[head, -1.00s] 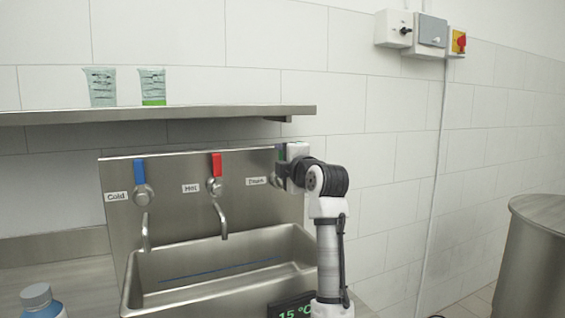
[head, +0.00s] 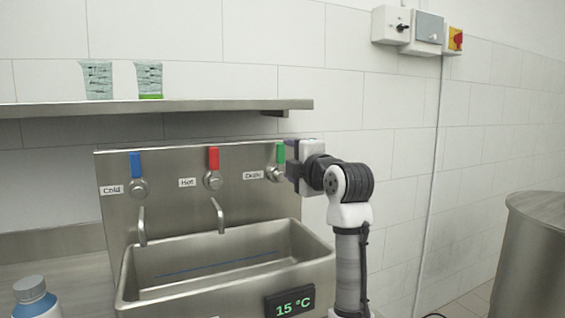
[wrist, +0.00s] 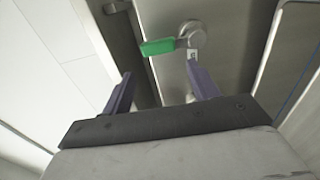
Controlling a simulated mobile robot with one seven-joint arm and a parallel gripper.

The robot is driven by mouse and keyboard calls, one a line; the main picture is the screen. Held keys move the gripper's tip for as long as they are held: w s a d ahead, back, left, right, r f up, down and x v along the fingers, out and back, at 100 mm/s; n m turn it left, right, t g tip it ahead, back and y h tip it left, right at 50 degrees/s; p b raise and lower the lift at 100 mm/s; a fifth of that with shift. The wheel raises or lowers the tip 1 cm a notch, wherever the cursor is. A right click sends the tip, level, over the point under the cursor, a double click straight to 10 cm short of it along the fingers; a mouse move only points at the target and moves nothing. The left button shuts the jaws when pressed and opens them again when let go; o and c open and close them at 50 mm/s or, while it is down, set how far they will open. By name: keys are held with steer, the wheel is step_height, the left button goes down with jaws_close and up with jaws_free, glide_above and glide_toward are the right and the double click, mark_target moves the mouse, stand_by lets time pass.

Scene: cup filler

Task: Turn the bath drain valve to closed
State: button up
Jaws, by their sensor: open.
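The drain valve (head: 274,174) is on the right of the steel back panel, beside the "Drain" label. Its green lever (head: 281,153) points up, as the cold and hot levers do. My gripper (head: 289,167) is just right of the valve in the head view and hides part of it. In the wrist view the green lever (wrist: 158,47) and round valve hub (wrist: 192,34) lie just beyond the fingertips. My gripper's fingers (wrist: 160,72) are spread apart with nothing between them. I cannot tell whether a finger touches the lever.
The blue cold lever (head: 136,165) and red hot lever (head: 213,158) are left of the drain valve. The sink basin (head: 215,262) and a 15 °C display (head: 290,303) are below. A shelf (head: 200,106) with two beakers runs above. A metal drum (head: 535,255) stands far right.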

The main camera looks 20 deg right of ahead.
steer(key=s+d+b, duration=0.1)
steer(key=s, duration=0.5)
steer(key=shift+s, duration=0.35)
